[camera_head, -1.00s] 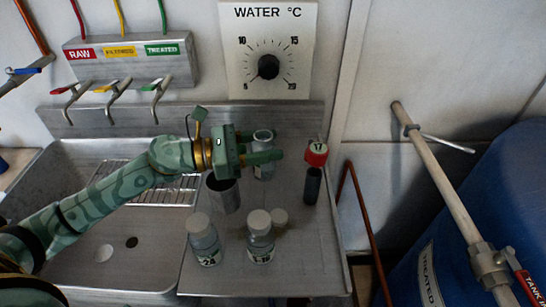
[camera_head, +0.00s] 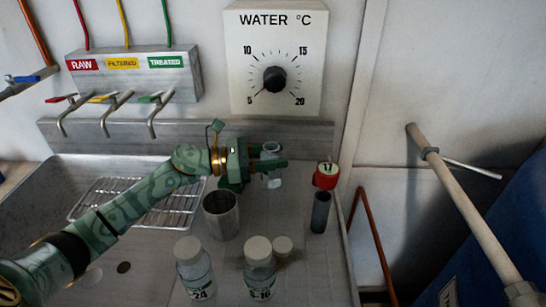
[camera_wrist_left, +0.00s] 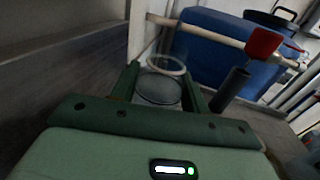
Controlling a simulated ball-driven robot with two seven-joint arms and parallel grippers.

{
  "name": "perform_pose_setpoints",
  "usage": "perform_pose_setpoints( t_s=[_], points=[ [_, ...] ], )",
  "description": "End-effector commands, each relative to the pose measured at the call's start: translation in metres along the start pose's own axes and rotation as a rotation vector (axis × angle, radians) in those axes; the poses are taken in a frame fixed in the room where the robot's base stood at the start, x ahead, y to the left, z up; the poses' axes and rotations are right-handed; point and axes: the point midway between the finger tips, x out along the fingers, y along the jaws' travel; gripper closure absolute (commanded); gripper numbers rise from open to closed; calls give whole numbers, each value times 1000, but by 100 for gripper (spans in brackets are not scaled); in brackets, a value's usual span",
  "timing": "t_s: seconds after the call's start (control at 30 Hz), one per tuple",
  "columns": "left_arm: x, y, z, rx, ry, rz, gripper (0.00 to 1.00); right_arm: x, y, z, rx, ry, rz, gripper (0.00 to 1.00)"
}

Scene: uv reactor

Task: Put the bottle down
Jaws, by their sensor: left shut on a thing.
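My left gripper (camera_head: 271,166) is shut around a clear, open-topped bottle (camera_head: 274,182) over the back of the steel worktop. The bottle stands about upright, with its rim above the fingers and its lower part below them. The wrist view shows its round rim (camera_wrist_left: 166,64) and glass between the two green fingers (camera_wrist_left: 160,88). I cannot tell whether its base touches the worktop. My right gripper is not in view.
A steel cup (camera_head: 221,215) stands front left of the held bottle. Two white-capped bottles (camera_head: 195,270) (camera_head: 260,270) and a loose white cap (camera_head: 283,246) are nearer. A dark tube (camera_head: 320,212) with a red-topped part marked 17 (camera_head: 326,175) stands right. The sink rack (camera_head: 135,205) is left.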

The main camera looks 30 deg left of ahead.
Motion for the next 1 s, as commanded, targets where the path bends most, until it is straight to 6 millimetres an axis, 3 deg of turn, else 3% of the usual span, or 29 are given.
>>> perform_pose_setpoints(
  t_s=[0.23,0.27,0.3,0.33,0.7,1.0],
  points=[
    [0,0,-6,-1,0,0,86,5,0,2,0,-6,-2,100],
    [0,0,-5,-1,0,0,46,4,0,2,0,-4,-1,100],
    [0,0,-4,0,0,0,35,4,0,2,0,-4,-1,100],
    [0,0,-4,0,0,0,33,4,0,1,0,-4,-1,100],
    [-3,0,3,1,0,2,33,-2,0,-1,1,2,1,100],
    [-70,0,-1,-2,5,2,33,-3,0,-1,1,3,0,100]
  ],
)
